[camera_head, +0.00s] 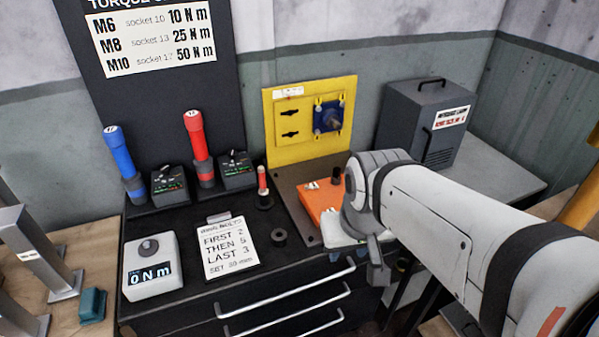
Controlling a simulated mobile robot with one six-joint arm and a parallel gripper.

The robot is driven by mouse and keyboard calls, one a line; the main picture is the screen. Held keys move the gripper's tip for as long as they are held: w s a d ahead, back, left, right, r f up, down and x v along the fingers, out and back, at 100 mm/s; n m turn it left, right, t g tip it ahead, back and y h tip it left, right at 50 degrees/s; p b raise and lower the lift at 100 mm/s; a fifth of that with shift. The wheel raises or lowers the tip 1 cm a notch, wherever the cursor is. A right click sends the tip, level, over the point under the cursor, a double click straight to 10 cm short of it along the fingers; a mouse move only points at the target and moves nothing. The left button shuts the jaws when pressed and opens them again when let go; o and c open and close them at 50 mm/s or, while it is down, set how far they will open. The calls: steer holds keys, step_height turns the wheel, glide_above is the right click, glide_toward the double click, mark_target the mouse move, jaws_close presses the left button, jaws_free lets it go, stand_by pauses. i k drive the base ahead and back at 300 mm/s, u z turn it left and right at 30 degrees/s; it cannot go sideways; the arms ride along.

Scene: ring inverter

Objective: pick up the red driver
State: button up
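A red driver (197,137) with a dark lower part stands upright, slightly tilted, at the back of the black bench top, below the torque sign. A blue driver (119,152) stands to its left. A smaller, thin red-handled tool (262,181) stands in a dark round base further right and nearer; I cannot tell exactly what it is. My gripper (377,272) is at the front right, near the bench's front edge, well apart from the red driver. It is small and partly hidden by my own arm, so its finger opening does not show. I see nothing held.
Two dark control boxes (238,171) stand beside the drivers. A white 0 N m meter (151,267), a paper list (229,247) and a dark ring (279,237) lie in front. A yellow panel (283,145), orange block (320,199) and grey cabinet (427,122) stand right.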

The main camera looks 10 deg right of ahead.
mark_target(193, 119)
steer(key=u, duration=1.75)
steer(key=k, duration=0.75)
steer(key=z, duration=1.35)
steer(key=i, duration=1)
steer(key=z, duration=0.05)
steer(key=k, duration=0.3)
steer(key=u, duration=0.05)
